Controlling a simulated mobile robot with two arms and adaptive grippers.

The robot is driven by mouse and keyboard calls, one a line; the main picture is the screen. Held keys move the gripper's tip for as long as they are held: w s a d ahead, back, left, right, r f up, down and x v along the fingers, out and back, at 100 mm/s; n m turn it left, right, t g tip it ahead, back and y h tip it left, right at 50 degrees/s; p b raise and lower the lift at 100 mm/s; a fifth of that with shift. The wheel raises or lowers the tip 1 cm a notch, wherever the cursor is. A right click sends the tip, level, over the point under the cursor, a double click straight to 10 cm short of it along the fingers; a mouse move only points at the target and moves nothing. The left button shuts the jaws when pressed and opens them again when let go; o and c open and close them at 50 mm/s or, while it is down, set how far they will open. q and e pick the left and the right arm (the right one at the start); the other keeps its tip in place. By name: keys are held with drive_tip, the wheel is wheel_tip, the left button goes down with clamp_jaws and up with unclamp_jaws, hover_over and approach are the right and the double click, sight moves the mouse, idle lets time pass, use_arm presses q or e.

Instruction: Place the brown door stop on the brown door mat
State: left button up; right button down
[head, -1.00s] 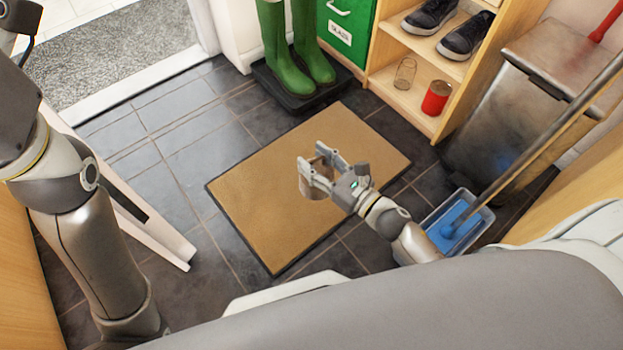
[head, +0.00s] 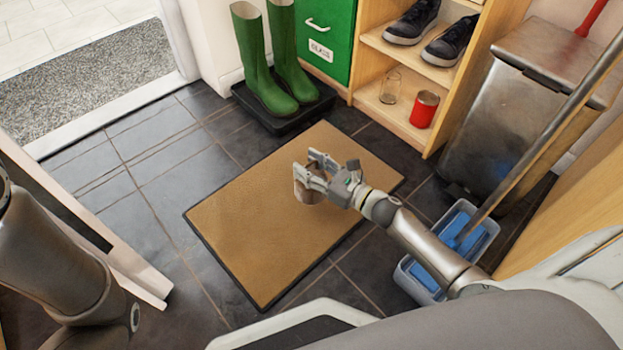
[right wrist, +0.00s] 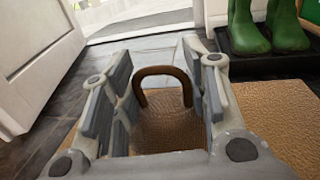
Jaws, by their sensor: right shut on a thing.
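The brown door stop (head: 303,190) has a rounded body and a loop handle on top. My right gripper (head: 310,172) is shut on it, with the fingers on either side of its body. The door stop is upright over the brown door mat (head: 245,230), toward its far right part. I cannot tell whether its base touches the mat. In the right wrist view, the handle (right wrist: 162,75) stands up between the fingers, and the mat (right wrist: 275,115) shows at the right. My left gripper is out of view.
Green boots (head: 268,80) stand on a black tray (head: 285,118) beyond the mat. A wooden shelf (head: 425,80) holds shoes, a glass and a red can (head: 424,109). A metal bin (head: 510,120) and a blue mop bucket (head: 402,280) are at the right. Tiled floor is clear left of the mat.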

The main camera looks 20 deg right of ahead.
sight(318, 169)
drive_tip(key=shift+w+d+f+b, duration=0.3)
drive_tip(key=shift+w+f+b, duration=0.2)
drive_tip(key=shift+w+f, duration=0.1)
drive_tip(key=shift+w+d+f+b, duration=0.25)
drive_tip(key=shift+w+f+b, duration=0.2)
drive_tip(key=shift+w+f, duration=0.15)
drive_tip(key=shift+w+d+f+b, duration=0.15)
drive_tip(key=shift+w+f+b, duration=0.05)
drive_tip(key=shift+f+b, duration=0.25)
wheel_tip(318, 169, down, 3)
drive_tip(key=b, duration=0.3)
drive_tip(key=shift+w, duration=0.1)
drive_tip(key=shift+f, duration=0.1)
drive_tip(key=c, duration=0.8)
unclamp_jaws()
drive_tip(key=shift+f, duration=0.15)
